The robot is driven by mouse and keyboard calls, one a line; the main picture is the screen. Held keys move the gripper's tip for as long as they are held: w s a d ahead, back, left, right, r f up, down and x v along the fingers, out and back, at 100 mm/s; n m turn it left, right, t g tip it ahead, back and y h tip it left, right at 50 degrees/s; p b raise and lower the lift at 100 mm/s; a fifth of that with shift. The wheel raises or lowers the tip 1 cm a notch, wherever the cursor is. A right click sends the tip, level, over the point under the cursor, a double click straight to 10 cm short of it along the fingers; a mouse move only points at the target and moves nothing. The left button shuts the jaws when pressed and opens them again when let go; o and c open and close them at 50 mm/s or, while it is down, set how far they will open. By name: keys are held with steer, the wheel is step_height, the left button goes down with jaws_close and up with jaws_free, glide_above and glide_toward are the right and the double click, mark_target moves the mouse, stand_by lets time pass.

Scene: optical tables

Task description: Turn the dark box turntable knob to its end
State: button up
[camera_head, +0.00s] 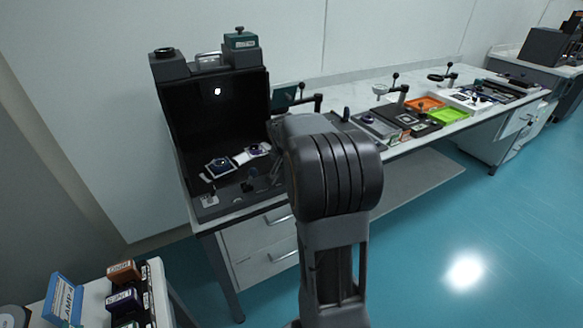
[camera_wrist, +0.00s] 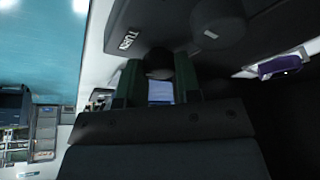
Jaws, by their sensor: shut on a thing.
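The dark box (camera_head: 225,110) stands at the left end of the bench, its black interior open to the front. In the wrist view, a white "TURN" label (camera_wrist: 128,40) marks its dark surface. My gripper (camera_wrist: 160,72) is beside this label, its two dark green fingers shut on a small dark knob (camera_wrist: 160,58). The knob's turned angle cannot be told. In the head view, my arm hides most of the gripper and the knob. Purple-topped pieces on white cards (camera_head: 220,165) lie inside the box; one purple piece (camera_wrist: 280,66) shows at the right of the wrist view.
A larger dark round part (camera_wrist: 215,22) is close to the right finger. Orange (camera_head: 425,103) and green (camera_head: 450,117) trays lie along the bench at right. Open floor is in front.

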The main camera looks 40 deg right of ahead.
steer(key=shift+m, duration=0.6)
steer(key=shift+g, duration=0.3)
steer(key=o, duration=0.6)
steer(key=p+v, duration=0.1)
steer(key=v, duration=1.3)
steer(key=shift+a+f+p, duration=0.1)
steer(key=shift+p, duration=0.2)
